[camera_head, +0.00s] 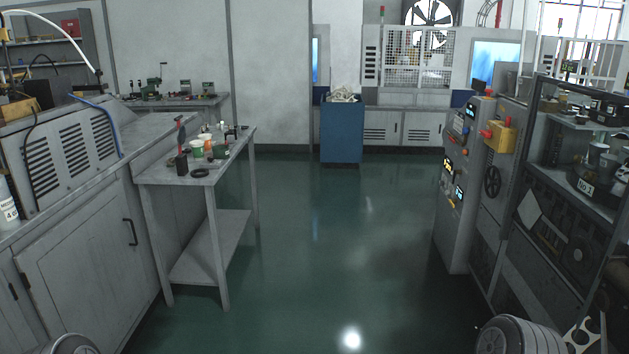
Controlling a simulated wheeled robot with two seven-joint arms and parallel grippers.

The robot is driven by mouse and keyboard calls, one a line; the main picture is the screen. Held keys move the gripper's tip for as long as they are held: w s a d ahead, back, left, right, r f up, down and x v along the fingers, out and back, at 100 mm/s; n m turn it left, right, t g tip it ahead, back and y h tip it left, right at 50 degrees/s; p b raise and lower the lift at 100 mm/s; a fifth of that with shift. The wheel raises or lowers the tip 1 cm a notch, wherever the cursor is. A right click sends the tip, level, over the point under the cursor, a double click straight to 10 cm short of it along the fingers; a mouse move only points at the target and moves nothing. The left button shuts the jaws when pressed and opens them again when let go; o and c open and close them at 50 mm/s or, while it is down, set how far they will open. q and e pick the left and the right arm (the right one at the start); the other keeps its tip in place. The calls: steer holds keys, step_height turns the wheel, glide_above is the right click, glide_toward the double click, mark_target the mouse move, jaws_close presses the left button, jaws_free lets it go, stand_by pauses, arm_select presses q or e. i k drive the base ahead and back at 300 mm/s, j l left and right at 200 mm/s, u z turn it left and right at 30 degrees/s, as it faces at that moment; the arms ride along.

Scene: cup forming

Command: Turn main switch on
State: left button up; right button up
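A grey control cabinet (457,190) stands at the right, its panel carrying buttons and small lit displays. A yellow box with a red knob (499,134) is mounted on the machine beside it. A black round handwheel (492,181) sits below the yellow box. I cannot tell from this view which control is the main switch or how it is set. Rounded parts of my arms show at the bottom left and bottom right edges. Neither of my grippers can be made out; both are apart from the panel.
A grey side table (225,168) with cups and tools stands left of the aisle, beside a grey machine cabinet (85,255). A loaded shelf rack (570,160) stands at right. A blue bin (342,133) stands at the back. The green floor (330,260) between is clear.

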mark_target(487, 135)
steer(key=i+j, duration=0.1)
steer(key=i, duration=0.5)
steer(key=i+j, duration=0.1)
steer(key=i, duration=0.55)
steer(key=i+j, duration=0.1)
steer(key=i, duration=0.5)
steer(key=i+l+z, duration=0.3)
steer(key=i+z, duration=0.15)
steer(key=i, duration=0.15)
steer(key=i+z, duration=0.45)
steer(key=i, duration=0.2)
steer(key=i+j+z, duration=0.15)
steer(key=i+z, duration=0.3)
steer(key=i, duration=0.2)
steer(key=i+j+z, duration=0.45)
steer(key=i, duration=0.15)
steer(key=i+z, duration=0.25)
steer(key=i, duration=0.15)
